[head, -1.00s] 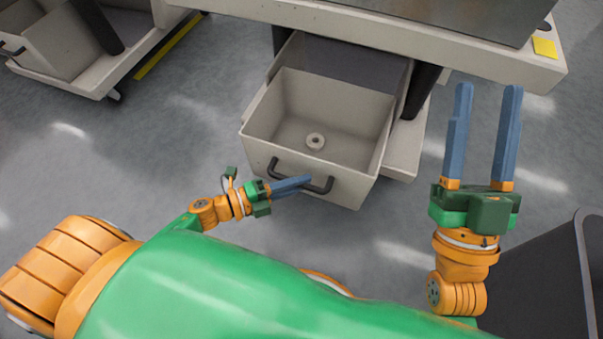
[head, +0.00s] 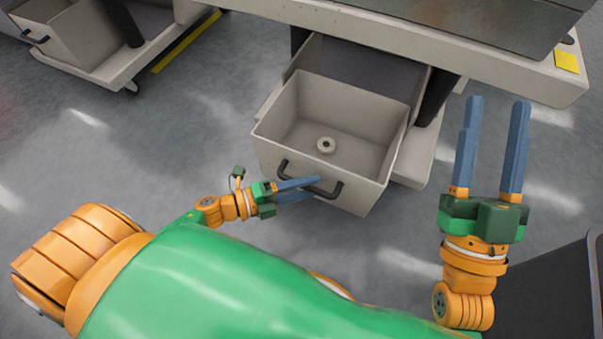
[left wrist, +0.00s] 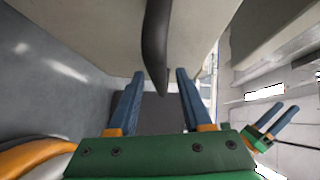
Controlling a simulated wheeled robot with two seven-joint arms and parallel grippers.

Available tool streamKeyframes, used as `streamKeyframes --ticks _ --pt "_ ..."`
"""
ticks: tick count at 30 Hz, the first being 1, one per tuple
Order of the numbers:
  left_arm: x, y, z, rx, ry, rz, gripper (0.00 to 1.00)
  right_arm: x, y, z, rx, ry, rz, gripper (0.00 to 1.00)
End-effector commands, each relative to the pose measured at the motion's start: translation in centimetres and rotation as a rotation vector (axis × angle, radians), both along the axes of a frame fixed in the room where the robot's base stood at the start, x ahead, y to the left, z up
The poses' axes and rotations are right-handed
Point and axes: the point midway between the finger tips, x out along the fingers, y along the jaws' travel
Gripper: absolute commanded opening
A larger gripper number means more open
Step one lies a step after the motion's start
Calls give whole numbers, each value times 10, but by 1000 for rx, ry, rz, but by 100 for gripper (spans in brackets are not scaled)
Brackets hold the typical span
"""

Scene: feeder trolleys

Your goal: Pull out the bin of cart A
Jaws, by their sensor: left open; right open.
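A light grey bin (head: 268,153) stands pulled out from under the near cart (head: 440,52), its open top showing. No letter on the cart is readable. The bin's dark handle (head: 339,192) is on its front wall; it also shows in the left wrist view (left wrist: 155,45). My left gripper (head: 315,187) is at the handle with its fingers spread. In the left wrist view (left wrist: 159,73) the handle's lower part lies between the fingertips, with gaps on both sides. My right gripper (head: 498,101) is open and empty, right of the bin.
A dark grey container (head: 550,285) is at the lower right. Floor left of the bin is clear.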

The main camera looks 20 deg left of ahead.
Motion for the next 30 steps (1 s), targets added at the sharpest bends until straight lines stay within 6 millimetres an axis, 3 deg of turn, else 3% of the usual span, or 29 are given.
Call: streamKeyframes --ticks 6,12,30 --pt "-25 27 6 3 4 1 50 25 -1 -43 -62 268 -24 50" --pt "-43 47 9 1 2 2 50 34 -4 -79 -104 448 -41 50" --pt "-45 50 9 1 -1 2 50 35 -5 -85 -109 477 -42 50"
